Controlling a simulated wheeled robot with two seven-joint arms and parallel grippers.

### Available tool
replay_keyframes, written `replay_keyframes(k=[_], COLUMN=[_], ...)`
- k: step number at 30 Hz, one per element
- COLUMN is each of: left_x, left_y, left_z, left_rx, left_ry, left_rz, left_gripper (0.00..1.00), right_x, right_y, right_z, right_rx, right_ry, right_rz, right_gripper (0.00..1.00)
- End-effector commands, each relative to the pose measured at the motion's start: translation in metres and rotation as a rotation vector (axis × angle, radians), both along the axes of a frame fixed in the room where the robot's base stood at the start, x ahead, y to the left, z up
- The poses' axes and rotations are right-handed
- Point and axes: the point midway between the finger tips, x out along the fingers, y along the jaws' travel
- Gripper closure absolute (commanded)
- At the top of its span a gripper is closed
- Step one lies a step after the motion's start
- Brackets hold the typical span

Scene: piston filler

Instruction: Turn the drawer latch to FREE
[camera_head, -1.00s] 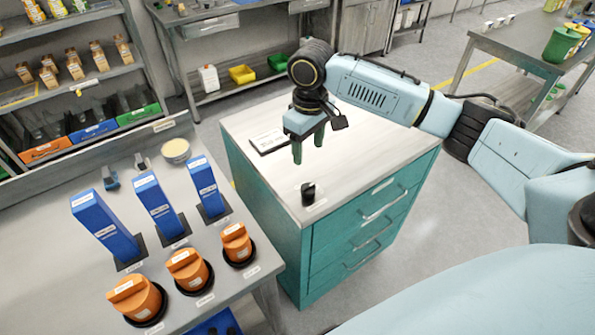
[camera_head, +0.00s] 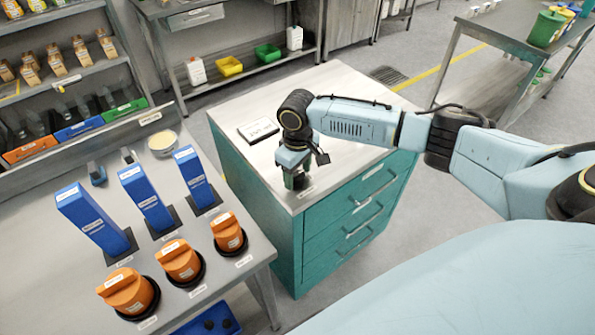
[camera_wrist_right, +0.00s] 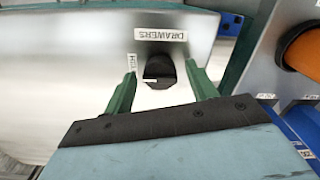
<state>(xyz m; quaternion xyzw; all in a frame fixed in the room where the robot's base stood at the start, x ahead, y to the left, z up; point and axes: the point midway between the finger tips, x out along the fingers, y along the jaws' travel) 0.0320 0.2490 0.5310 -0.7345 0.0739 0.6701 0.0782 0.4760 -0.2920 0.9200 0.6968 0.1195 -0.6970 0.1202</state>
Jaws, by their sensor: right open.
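The drawer latch is a black knob (camera_wrist_right: 159,68) on the pale top of the teal drawer cabinet (camera_head: 255,195), near its front corner. In the right wrist view a DRAWERS label (camera_wrist_right: 161,34) lies beside the knob, and a smaller label (camera_wrist_right: 131,63) sits at its left. My right gripper (camera_head: 296,181) points down over the latch and mostly hides it in the head view. In the right wrist view its green fingers (camera_wrist_right: 160,78) are open, one on each side of the knob, with visible gaps. My left gripper is not in view.
A dark-edged label plate (camera_head: 258,130) lies on the cabinet top. Left of the cabinet, a steel bench (camera_head: 85,265) carries blue upright blocks (camera_head: 144,197), orange knobs (camera_head: 180,261) and a round tub (camera_head: 162,143). The rest of the cabinet top is clear.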

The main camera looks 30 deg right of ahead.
Motion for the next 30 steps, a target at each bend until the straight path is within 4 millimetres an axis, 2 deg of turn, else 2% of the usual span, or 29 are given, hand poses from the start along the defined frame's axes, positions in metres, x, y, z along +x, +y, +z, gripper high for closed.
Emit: replay_keyframes(k=[4,14,23,30], left_x=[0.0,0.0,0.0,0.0], left_y=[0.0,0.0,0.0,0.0], left_z=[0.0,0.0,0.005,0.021], left_rx=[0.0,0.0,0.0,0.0], left_ry=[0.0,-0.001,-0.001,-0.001], left_rz=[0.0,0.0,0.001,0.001], left_gripper=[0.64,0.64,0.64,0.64], right_x=[0.0,0.0,0.0,0.0], right_y=[0.0,0.0,0.001,0.001], right_z=[0.0,0.0,0.002,0.003], right_rx=[0.0,0.0,0.001,0.002], right_ry=[0.0,0.0,0.0,0.001], right_rz=[0.0,0.0,0.032,0.159], right_gripper=[0.43,0.86,0.88,0.88])
